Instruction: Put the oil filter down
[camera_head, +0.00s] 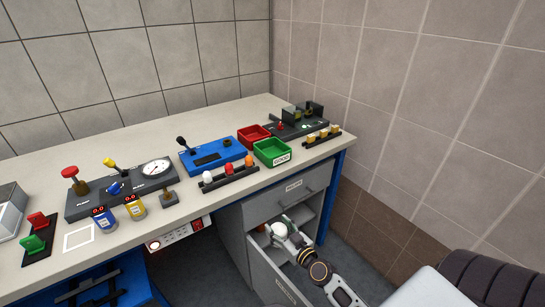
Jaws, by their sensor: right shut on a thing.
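My right gripper (283,234) reaches from the lower right into the open lower part of the grey cabinet (232,240) under the bench. It is shut on a small white rounded thing (279,228), which I take for the oil filter. The arm and the gripper cover part of it. I cannot tell whether it touches the bottom or a wall there. My left gripper is not in view.
The bench top (130,240) carries a red tray (254,136), a green tray (272,152), a blue control box (212,157) and a gauge panel (120,188). A closed, labelled drawer (292,190) sits above the opening. Tiled walls close off the back and right.

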